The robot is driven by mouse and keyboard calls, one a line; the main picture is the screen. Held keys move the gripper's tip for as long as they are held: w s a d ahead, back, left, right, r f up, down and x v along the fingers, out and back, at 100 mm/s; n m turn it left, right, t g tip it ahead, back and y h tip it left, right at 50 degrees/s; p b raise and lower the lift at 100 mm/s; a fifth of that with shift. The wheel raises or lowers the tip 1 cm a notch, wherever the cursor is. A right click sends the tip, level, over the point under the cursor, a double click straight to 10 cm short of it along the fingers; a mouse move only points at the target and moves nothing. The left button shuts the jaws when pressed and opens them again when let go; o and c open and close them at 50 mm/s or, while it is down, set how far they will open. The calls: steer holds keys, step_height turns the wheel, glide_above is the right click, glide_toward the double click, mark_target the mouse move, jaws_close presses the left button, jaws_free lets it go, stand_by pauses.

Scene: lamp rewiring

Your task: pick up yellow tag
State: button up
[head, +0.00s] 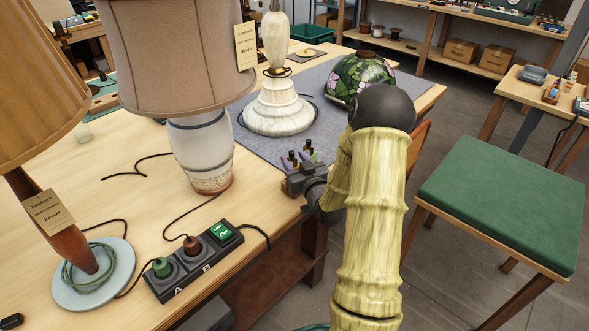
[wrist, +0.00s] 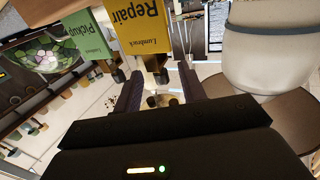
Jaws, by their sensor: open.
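The yellow tag (wrist: 147,28), printed "Repair" and "Lumbrack", hangs large and upside down at the top of the wrist view. A dark clip or peg shows at its edge. My gripper (wrist: 159,82) is open, with its two dark purple fingers apart and the tag's edge just beyond and above them. Nothing shows held between them. In the head view my gripper (head: 299,158) is over the table's front edge, by the grey mat. I cannot make out the yellow tag there; my gripper and arm crowd that spot.
A green "Pickup" tag (wrist: 88,42) hangs close beside the yellow one. A white marble lamp base (head: 277,108), a ceramic lamp (head: 202,150) and a stained-glass shade (head: 360,76) stand near. A socket strip (head: 194,262) lies in front. A green stool (head: 505,200) is at right.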

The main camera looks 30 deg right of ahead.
steer(key=shift+w, duration=1.2)
steer(key=shift+c, duration=0.4)
steer(key=shift+s, duration=0.1)
jaws_close()
